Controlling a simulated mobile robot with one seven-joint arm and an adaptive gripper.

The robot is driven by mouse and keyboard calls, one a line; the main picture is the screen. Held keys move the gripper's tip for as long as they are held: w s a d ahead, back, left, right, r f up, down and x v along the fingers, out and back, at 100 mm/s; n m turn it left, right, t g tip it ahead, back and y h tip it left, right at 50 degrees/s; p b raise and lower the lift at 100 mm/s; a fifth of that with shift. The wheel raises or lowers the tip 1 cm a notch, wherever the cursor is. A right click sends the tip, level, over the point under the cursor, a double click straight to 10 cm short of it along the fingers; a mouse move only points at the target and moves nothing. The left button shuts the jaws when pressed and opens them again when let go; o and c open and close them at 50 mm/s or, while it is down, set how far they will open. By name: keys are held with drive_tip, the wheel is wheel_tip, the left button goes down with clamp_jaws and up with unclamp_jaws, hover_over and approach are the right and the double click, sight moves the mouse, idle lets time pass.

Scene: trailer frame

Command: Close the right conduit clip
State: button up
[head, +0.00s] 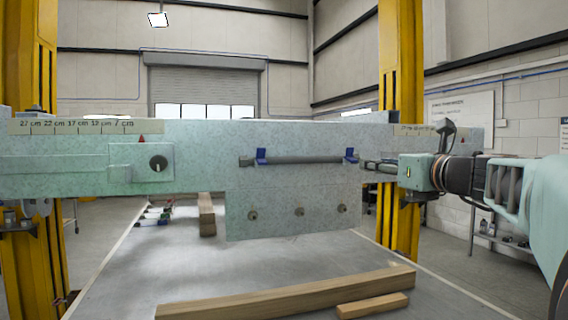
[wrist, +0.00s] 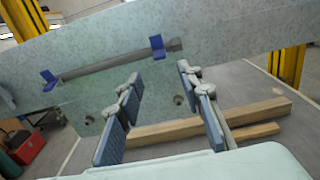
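A grey conduit (head: 305,160) runs level across the pale green frame panel, held at two blue clips. The right conduit clip (head: 350,156) is near the conduit's right end. In the wrist view this clip (wrist: 157,47) has a blue tab sticking up, and it looks open. The left clip (head: 261,157) looks similar and also shows in the wrist view (wrist: 48,80). My gripper (head: 369,166) is just right of the right clip in the head view. In the wrist view its fingers (wrist: 159,76) are spread and empty, with the right clip beyond the fingertips. Contact is not visible.
A plate with a dark knob (head: 158,163) is at left. Yellow posts (head: 400,90) stand at both sides. Wooden beams (head: 290,293) lie on the grey table (head: 190,270) below. The panel front around the clips is clear.

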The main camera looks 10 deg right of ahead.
sight(355, 161)
drive_tip(key=w, duration=0.3)
drive_tip(key=w+a, duration=0.1)
drive_tip(key=w, duration=0.2)
drive_tip(key=w+p, duration=0.1)
drive_tip(key=w, duration=0.2)
drive_tip(key=shift+w+a, duration=0.35)
drive_tip(key=shift+a, duration=0.05)
clamp_jaws()
